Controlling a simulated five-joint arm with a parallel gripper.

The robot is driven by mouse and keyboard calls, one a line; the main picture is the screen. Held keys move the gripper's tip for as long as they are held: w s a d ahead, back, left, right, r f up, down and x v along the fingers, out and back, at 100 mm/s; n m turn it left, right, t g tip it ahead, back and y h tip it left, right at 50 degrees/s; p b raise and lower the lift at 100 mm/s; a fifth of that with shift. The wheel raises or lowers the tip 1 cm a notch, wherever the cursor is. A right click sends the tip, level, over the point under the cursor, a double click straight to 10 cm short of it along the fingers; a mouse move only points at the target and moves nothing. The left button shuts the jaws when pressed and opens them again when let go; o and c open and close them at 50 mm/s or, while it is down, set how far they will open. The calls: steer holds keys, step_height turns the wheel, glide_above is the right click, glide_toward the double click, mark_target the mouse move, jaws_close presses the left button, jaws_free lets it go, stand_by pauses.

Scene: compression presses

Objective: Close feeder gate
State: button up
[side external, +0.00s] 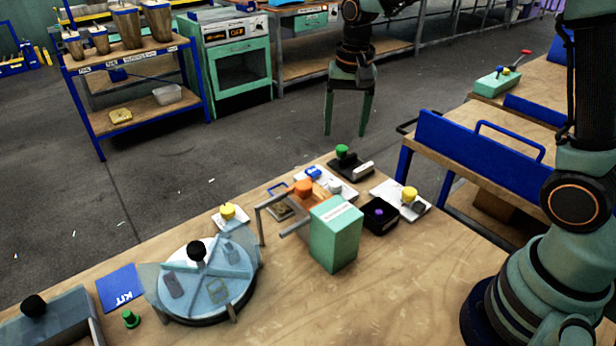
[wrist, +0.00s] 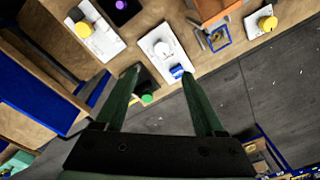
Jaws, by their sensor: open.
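My gripper (side external: 346,130) is open and empty, pointing down beyond the table's far edge in the side view. In the wrist view its two green fingers (wrist: 160,74) are spread, with a green-knobbed dark block (wrist: 147,84) showing between them. No part is labelled as the feeder gate, and I cannot tell which one it is. A round clear-topped turntable (side external: 205,285) with a black knob (side external: 197,252) stands at the front left. A grey box (side external: 55,318) with a black knob is at the left edge. An orange part (side external: 304,188) sits behind a green box (side external: 335,232).
White plates with yellow knobs (side external: 409,194) (side external: 228,212), a blue-knobbed plate (side external: 313,172) and a black box with a purple knob (side external: 380,213) crowd the table's far side. A blue KIT card (side external: 120,287) lies left. Table (side external: 400,290) is bare at front right.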

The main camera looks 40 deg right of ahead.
mark_target(335, 183)
steer(key=shift+m+g, duration=0.4)
steer(key=shift+m, duration=0.2)
steer(key=f, duration=0.5)
steer(key=w+f, duration=0.1)
steer(key=f, duration=0.9)
steer(key=shift+w, duration=0.35)
jaws_close()
